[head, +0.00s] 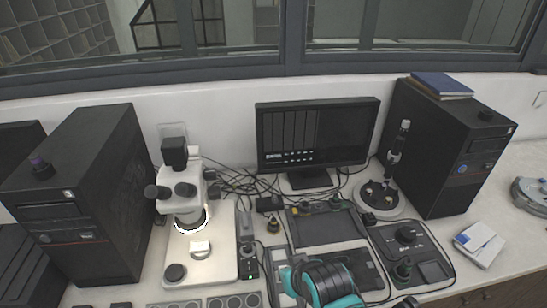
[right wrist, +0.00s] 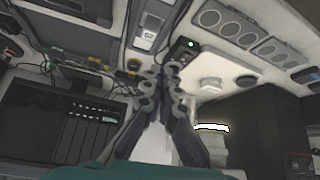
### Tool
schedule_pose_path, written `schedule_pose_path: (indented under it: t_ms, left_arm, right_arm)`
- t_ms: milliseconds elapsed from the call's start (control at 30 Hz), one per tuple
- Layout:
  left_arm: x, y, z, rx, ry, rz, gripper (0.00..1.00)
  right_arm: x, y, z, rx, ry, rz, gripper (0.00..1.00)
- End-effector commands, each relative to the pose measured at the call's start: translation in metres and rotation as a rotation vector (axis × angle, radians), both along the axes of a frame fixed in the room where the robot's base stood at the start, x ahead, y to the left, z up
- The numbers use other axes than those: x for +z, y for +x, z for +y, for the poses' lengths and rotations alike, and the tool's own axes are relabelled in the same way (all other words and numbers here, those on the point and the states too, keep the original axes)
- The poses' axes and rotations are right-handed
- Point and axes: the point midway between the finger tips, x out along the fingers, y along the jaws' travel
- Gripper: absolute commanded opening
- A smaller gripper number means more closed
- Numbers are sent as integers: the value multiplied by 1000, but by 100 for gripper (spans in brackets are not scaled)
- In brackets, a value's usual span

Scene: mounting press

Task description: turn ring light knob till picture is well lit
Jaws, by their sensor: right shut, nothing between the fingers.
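The microscope (head: 183,190) stands left of centre in the head view, its ring light (head: 190,222) glowing white above the stage. A small control box with a green lamp (head: 249,268) sits right of the microscope base; it also shows in the right wrist view (right wrist: 184,48). Its knob is too small to make out clearly. The monitor (head: 318,132) shows a very dark picture with small white marks. My right gripper (right wrist: 161,74) is shut and empty, its fingertips close to the box; contact cannot be told. My left gripper is in neither view.
Black computer cases (head: 88,190) stand left and right. A dark tray (head: 325,227), a control unit with a knob (head: 408,238) and a round-based stand (head: 380,199) lie right of the box. Loose cables (head: 235,182) run behind. Round wells line the front edge.

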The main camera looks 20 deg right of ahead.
Motion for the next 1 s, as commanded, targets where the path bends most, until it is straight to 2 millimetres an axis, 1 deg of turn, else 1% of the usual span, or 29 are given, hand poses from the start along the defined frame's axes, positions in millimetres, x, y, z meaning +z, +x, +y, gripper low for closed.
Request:
schedule_pose_path:
  t_ms: [133,167,200,267,300,333,367,467,533,633,800,900,1000]
  left_arm:
    - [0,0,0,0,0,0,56]
    - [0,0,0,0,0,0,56]
    - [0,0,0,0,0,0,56]
    - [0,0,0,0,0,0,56]
    - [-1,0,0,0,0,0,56]
    - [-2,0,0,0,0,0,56]
    - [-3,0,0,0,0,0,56]
    - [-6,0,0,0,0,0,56]
    - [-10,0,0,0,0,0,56]
    - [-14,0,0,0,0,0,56]
    - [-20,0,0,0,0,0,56]
    - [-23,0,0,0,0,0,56]
    - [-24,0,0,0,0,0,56]
  right_arm:
    - [0,0,0,0,0,0,0]
    - [0,0,0,0,0,0,3]
    - [0,0,0,1,-1,0,13]
    - [1,2,0,8,-2,5,29]
    - [1,5,1,19,-5,12,40]
    - [2,8,2,32,-9,19,48]
    - [3,12,2,48,-14,29,48]
    - [6,33,6,136,-35,76,48]
    - [6,52,10,220,-50,113,48]
    - [0,83,15,355,-64,162,48]
    - [-18,132,22,585,-70,213,48]
    - [-31,154,25,695,-69,225,48]
    - [-41,168,26,772,-67,228,48]
